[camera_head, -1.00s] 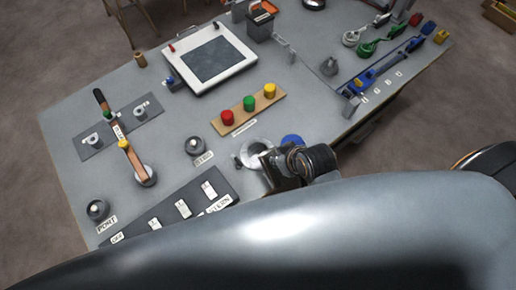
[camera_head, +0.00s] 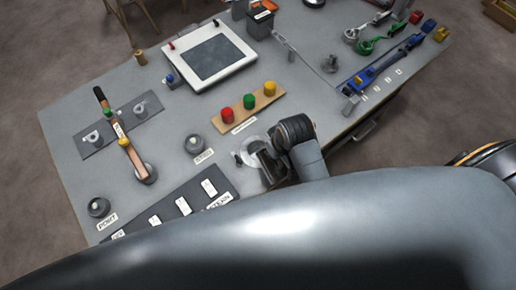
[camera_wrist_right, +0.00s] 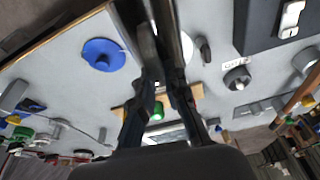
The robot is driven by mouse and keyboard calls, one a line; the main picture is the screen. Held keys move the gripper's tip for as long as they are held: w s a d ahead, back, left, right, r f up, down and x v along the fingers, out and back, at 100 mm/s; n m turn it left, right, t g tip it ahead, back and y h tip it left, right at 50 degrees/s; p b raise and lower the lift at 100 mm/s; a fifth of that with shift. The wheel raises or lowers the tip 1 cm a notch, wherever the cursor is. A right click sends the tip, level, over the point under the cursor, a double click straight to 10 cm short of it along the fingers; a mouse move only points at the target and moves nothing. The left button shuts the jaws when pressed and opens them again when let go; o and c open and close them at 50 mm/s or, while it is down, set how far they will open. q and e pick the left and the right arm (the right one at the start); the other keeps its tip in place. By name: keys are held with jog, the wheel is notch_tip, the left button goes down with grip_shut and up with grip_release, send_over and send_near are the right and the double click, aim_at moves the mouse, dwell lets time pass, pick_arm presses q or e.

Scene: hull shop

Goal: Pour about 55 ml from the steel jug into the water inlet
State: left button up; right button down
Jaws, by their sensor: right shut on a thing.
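My right gripper (camera_head: 262,160) is at the near edge of the bench, right of the switch panel. My left gripper is out of view.
A switch panel (camera_head: 165,208) lies close on the left, with a grey knob (camera_head: 194,143) beyond it. A wooden strip with red, green and yellow buttons (camera_head: 249,109) lies behind the gripper. A lever (camera_head: 125,139) stands farther left. A framed screen (camera_head: 209,57) lies at the back.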

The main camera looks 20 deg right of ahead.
jog(key=shift+w+a+f+g, duration=0.15)
jog(key=shift+w+g, duration=0.15)
jog(key=shift+w, duration=0.3)
jog(key=shift+w+a+f+g, duration=0.15)
jog(key=shift+w+g, duration=0.15)
jog(key=shift+w, duration=0.25)
jog(key=shift+r, duration=0.1)
jog(key=shift+r+g+h, duration=0.15)
jog(key=shift+g+h, duration=0.15)
dwell(0.5)
jog(key=shift+w+a+r+g, duration=0.15)
jog(key=shift+w+a+g, duration=0.1)
jog(key=shift+w+g, duration=0.55)
dwell(1.3)
jog(key=s+t, duration=0.1)
jog(key=s, duration=0.1)
jog(key=s+d+t, duration=0.1)
jog(key=s+t, duration=0.1)
jog(key=shift+s+d, duration=0.15)
jog(key=shift+s, duration=0.05)
jog(key=shift+s+t, duration=0.2)
jog(key=shift+t, duration=0.1)
